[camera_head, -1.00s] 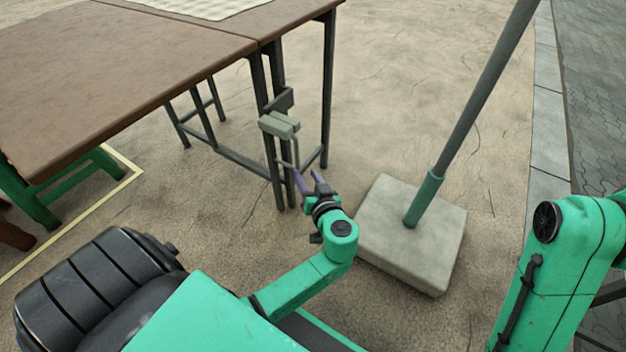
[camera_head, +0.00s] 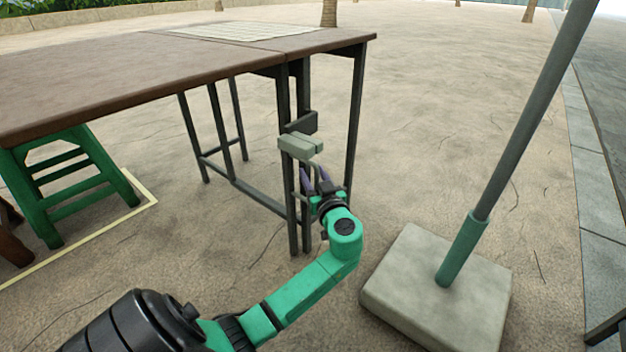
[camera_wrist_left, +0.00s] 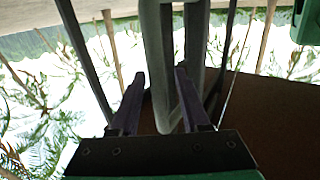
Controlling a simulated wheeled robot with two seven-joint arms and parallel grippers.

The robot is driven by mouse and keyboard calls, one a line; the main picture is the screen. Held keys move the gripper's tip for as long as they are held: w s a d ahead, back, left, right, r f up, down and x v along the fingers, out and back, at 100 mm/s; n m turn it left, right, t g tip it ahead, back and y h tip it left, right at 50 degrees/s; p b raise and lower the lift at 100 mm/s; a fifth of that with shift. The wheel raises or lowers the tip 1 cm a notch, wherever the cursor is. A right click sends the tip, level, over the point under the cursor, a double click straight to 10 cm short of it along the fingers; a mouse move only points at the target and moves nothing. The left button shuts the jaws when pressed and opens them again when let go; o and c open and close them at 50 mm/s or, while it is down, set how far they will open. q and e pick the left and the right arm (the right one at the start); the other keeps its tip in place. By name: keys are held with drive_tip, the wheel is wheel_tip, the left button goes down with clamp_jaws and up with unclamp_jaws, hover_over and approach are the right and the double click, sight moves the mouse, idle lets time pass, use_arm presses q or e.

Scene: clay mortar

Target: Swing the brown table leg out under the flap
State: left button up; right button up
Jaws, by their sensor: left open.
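The table (camera_head: 110,75) has a brown top and dark, almost black legs. Beyond a seam, its end section, seemingly the flap (camera_head: 325,42), is level with the top. A dark table leg (camera_head: 285,130) stands near the seam; two uprights are close together there. Grey-green blocks (camera_head: 300,146) and a thin light-grey bar are beside these uprights. My left gripper (camera_head: 317,180) is open just below the blocks. In the left wrist view, a light-grey bar (camera_wrist_left: 158,60) passes between the purple fingers of my left gripper (camera_wrist_left: 157,85), with gaps showing. Contact cannot be told. My right gripper is out of view.
A concrete base (camera_head: 435,290) with a slanted pole (camera_head: 520,110) stands right of my left arm. A green stool (camera_head: 85,185) is under the table's left side. Sandy ground (camera_head: 440,120) is clear between table and pole.

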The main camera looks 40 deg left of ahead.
use_arm(q)
drive_tip(key=shift+w+a, duration=0.1)
drive_tip(key=shift+a, duration=0.05)
clamp_jaws()
idle(1.4)
